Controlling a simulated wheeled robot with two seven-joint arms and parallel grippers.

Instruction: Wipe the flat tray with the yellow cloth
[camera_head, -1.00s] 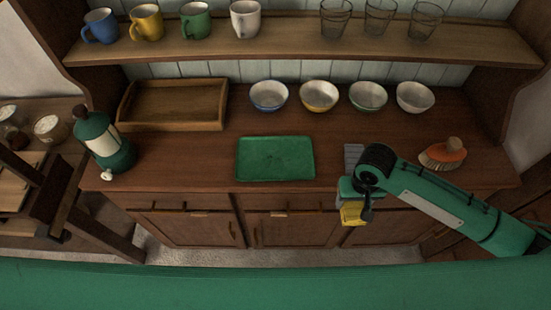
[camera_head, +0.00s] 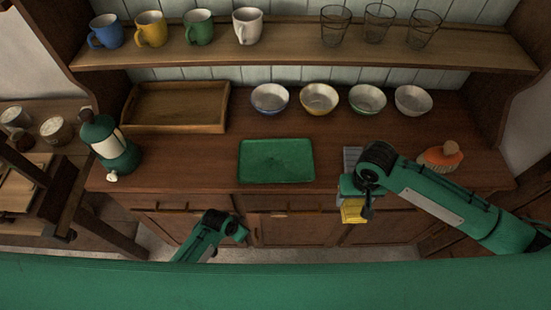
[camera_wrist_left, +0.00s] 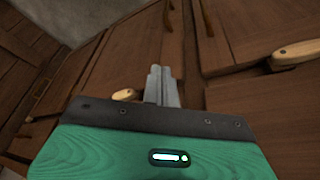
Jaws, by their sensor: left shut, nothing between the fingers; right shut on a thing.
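The flat green tray (camera_head: 276,161) lies on the wooden counter near its front edge, in the middle of the head view. My right gripper (camera_head: 352,197) is shut on the yellow cloth (camera_head: 353,211), which hangs below it in front of the counter edge, right of the tray and apart from it. My left gripper (camera_head: 240,233) is low in front of the cupboard doors, left of and below the tray. In the left wrist view its fingers (camera_wrist_left: 160,80) are together and empty, with cupboard doors and handles beyond them.
Several bowls (camera_head: 319,98) stand behind the tray. A wooden box tray (camera_head: 176,107) is at the back left, a green dispenser (camera_head: 108,147) at the left end. A brush (camera_head: 440,158) and a grey striped item (camera_head: 352,158) lie right. Mugs and glasses stand on the shelf (camera_head: 300,48).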

